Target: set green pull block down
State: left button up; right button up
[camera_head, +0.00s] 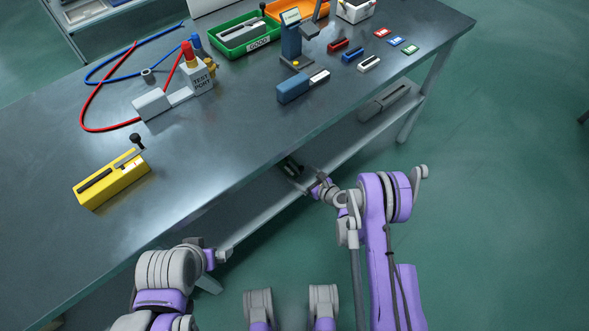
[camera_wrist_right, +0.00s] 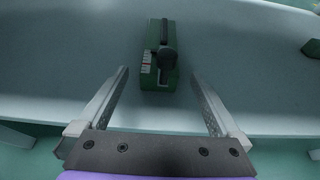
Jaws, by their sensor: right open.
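The green pull block (camera_wrist_right: 151,76) shows in the right wrist view, standing on a pale grey surface. It has a dark slot along its top, a black knob and small pale labels on its left side. My right gripper (camera_wrist_right: 159,74) is open, with one finger on each side of the block's near end and visible gaps to both sides. In the head view my right gripper (camera_head: 294,176) reaches in at the bench's front edge, over the lower shelf; the block is too dark and small there to make out clearly. My left arm shows at lower left; its gripper does not.
The bench top (camera_head: 230,130) holds a yellow block (camera_head: 115,184) with a black lever, a test port (camera_head: 199,82), a blue block (camera_head: 294,88) and a green tray (camera_head: 222,44). A grey block (camera_head: 384,103) lies on the lower shelf (camera_head: 250,210). The bench's front edge overhangs my right gripper.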

jog(key=v, duration=0.5)
jog(key=s+r+n+g+h, duration=0.1)
jog(key=s+r+n+g, duration=0.15)
jog(key=r+n, duration=0.55)
jog(key=s+r+n+g+h, duration=0.1)
jog(key=s+r+n, duration=0.35)
jog(key=r, duration=0.55)
jog(key=s+d+r+n+g+h, duration=0.1)
jog(key=s+d+r+n+h, duration=0.1)
jog(key=s+n, duration=0.3)
jog(key=s+d+r+n+g+h, duration=0.1)
jog(key=s+d+r+n+h, duration=0.1)
jog(key=s+n, duration=0.4)
jog(key=s+d+r+n+g+h, duration=0.1)
jog(key=s+n, duration=0.4)
jog(key=s, duration=0.7)
notch_tip(320, 180, up, 3)
jog(key=d+h, duration=0.1)
jog(key=d, duration=0.1)
jog(key=shift+s+d, duration=0.2)
jog(key=shift+d, duration=0.15)
